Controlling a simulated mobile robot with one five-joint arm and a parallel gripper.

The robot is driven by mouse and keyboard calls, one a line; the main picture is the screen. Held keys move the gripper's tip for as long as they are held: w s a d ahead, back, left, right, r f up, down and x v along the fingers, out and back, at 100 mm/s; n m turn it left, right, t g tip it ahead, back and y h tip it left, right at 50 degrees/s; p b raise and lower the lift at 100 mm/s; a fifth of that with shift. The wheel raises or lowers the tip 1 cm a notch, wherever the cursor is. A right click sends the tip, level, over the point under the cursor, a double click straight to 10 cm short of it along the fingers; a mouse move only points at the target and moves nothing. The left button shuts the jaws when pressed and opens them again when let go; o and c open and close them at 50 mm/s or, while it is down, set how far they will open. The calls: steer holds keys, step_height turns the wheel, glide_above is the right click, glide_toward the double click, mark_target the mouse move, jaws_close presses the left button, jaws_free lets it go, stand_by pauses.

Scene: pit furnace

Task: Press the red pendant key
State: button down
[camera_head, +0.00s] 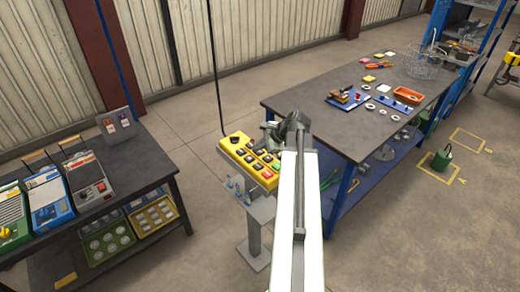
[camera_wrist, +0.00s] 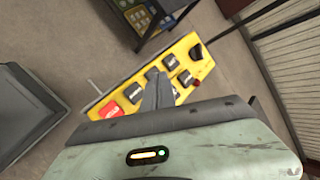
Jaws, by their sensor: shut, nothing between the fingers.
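The yellow pendant (camera_head: 229,144) sits on a grey stand in the head view. It also shows in the wrist view (camera_wrist: 190,43), running diagonally, with several dark keys and a black knob at its upper end. The red pendant key (camera_wrist: 112,109) is near its lower left end in the wrist view. My gripper (camera_head: 270,132) is over the pendant's right side. In the wrist view my gripper (camera_wrist: 157,82) is shut and empty, its fingers covering the pendant's middle, to the right of the red key. I cannot tell whether the fingers touch the pendant.
A dark bench (camera_head: 135,153) with several coloured boxes stands at left. A larger grey table (camera_head: 345,140) with small parts, an orange tray (camera_head: 408,95) and a wire basket stands at right. A cable (camera_head: 214,70) hangs above the pendant.

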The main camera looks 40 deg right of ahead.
steer(key=a+f+n+g, duration=0.2)
steer(key=a+n, duration=0.5)
steer(key=a, duration=0.7)
steer(key=a+f+n+g+h, duration=0.1)
steer(key=a+f+n+g, duration=0.2)
steer(key=a+n, duration=0.5)
steer(key=a+f+n+g+b, duration=0.1)
steer(key=a+n, duration=0.7)
steer(key=a, duration=1.1)
steer(key=shift+w+a+f+g+h, duration=0.3)
steer(key=shift+w+f+g+h, duration=0.25)
steer(key=shift+g, duration=0.55)
steer(key=shift+s+f, duration=0.1)
steer(key=shift+f, duration=0.05)
